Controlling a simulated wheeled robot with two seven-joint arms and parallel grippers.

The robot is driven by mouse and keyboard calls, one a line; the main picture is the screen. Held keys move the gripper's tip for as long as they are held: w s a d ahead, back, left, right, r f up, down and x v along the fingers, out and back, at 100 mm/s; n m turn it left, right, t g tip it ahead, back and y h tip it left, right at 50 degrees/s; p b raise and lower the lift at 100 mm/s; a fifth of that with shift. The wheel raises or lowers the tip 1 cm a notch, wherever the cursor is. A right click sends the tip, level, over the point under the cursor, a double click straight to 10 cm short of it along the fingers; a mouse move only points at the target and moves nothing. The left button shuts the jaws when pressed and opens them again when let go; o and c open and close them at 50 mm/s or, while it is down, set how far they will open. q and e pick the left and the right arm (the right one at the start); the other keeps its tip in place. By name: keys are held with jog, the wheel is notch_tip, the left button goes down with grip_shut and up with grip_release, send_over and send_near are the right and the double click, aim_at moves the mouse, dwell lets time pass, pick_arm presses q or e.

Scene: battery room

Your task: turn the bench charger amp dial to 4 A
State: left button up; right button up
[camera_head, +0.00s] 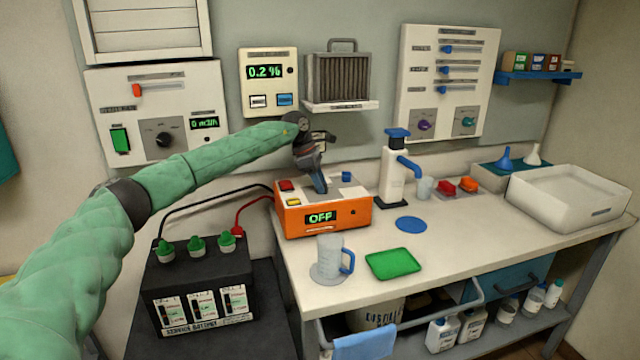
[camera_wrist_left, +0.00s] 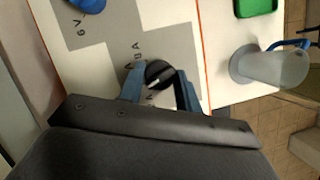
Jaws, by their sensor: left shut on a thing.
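The bench charger (camera_head: 357,217) is an orange box with a pale top, standing on the left part of the bench. Its green display (camera_head: 320,217) reads OFF. The amp dial (camera_wrist_left: 160,74) is a round black knob with a white mark, on a grey panel on the charger's top. My left gripper (camera_head: 320,188) comes down on the charger from above. In the left wrist view its blue fingers (camera_wrist_left: 158,88) sit on both sides of the dial, shut on it. The dial is hidden behind the fingers in the head view. My right gripper does not show.
A blue knob (camera_head: 346,176) sits on the charger's top beside the gripper. A clear jug (camera_head: 328,255) and a green tray (camera_head: 393,262) stand in front. A black battery (camera_head: 200,285) is at left. A white pump (camera_head: 394,180) stands to the right.

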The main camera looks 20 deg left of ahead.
pick_arm(q)
jog(key=o, duration=1)
jog(key=shift+c, duration=0.2)
jog(key=shift+r, duration=0.1)
